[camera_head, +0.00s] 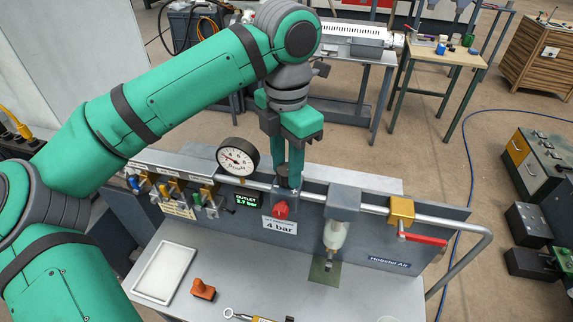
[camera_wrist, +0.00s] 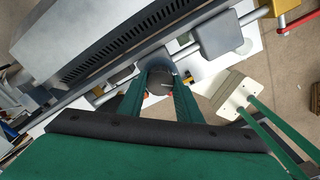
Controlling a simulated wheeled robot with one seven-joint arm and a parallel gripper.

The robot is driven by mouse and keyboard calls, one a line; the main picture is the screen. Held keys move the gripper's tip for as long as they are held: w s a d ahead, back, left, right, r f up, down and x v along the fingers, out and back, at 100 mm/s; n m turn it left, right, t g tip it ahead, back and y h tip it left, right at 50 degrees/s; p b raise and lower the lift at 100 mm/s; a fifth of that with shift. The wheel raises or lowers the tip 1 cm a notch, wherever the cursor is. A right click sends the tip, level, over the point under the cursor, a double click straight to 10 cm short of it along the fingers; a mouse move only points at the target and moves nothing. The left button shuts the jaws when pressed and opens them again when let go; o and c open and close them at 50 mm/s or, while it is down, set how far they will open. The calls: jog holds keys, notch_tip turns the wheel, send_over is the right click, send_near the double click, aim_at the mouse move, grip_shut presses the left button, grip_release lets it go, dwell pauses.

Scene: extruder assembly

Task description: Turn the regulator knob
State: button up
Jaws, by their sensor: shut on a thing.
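The dark regulator knob (camera_wrist: 159,83) sits on top of the regulator on the pipe rail. My green gripper (camera_head: 288,172) points down over it, and its two fingers are shut on the knob. In the wrist view the gripper (camera_wrist: 160,88) has one finger on each side of the round knob top, which bears a light pointer line. In the head view the knob is mostly hidden behind the fingers. A round pressure gauge (camera_head: 238,157) stands to the left. The green outlet display (camera_head: 246,200) appears to read 3.7 bar. A label (camera_head: 280,226) below the regulator reads 4 bar.
A filter bowl (camera_head: 334,235) and a yellow valve with a red lever (camera_head: 420,239) are to the right on the rail. Several small valves (camera_head: 178,190) are at the left. A white tray (camera_head: 165,272) and an orange stamp-like object (camera_head: 203,290) lie on the bench.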

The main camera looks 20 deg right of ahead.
jog(key=m, duration=0.6)
jog(key=shift+m, duration=0.3)
jog(key=shift+r, duration=0.1)
dwell(0.3)
jog(key=o, duration=1)
jog(key=shift+o, duration=0.2)
notch_tip(320, 180, up, 11)
jog(key=shift+f, duration=0.2)
